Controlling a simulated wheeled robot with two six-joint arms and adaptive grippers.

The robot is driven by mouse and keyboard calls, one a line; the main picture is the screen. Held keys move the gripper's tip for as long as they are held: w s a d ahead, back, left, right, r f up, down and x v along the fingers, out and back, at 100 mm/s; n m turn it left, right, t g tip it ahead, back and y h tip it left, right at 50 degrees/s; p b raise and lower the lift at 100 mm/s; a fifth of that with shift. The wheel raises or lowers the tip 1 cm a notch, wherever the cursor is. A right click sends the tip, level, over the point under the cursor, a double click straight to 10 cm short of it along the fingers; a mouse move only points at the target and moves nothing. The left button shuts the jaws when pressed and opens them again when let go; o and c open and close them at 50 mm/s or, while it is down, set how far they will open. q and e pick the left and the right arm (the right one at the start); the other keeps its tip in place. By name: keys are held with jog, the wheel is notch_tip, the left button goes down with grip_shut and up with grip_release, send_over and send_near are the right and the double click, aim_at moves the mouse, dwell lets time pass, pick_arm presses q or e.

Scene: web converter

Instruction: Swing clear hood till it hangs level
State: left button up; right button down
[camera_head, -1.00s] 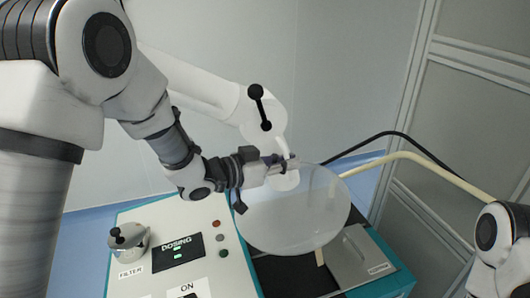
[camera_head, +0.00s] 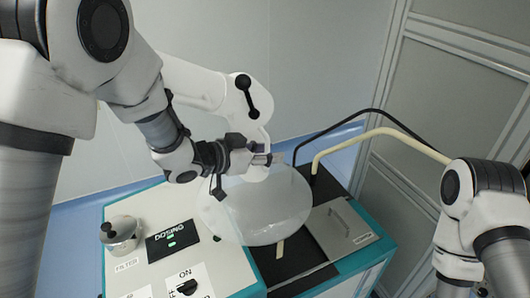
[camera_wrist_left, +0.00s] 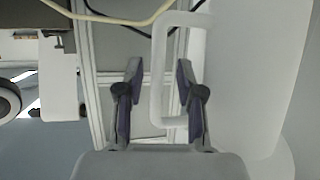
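The clear hood (camera_head: 262,212) is a translucent round disc at the end of a white jointed extraction arm (camera_head: 200,85). It hangs above the machine, its broad face towards my head camera; its exact tilt is hard to tell. My left gripper (camera_head: 272,158) is at the hood's upper edge. My right gripper is out of view.
The machine's control panel (camera_head: 150,275) has a filter knob (camera_head: 121,235), a dosing display (camera_head: 172,238) and an ON switch (camera_head: 187,287). A grey plate (camera_head: 340,228) lies at right on the machine. A cream pipe (camera_head: 380,133) and a black hose (camera_head: 365,112) arch behind.

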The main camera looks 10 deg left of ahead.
pick_arm(q)
jog(key=v, duration=1.2)
jog(key=shift+f, duration=0.1)
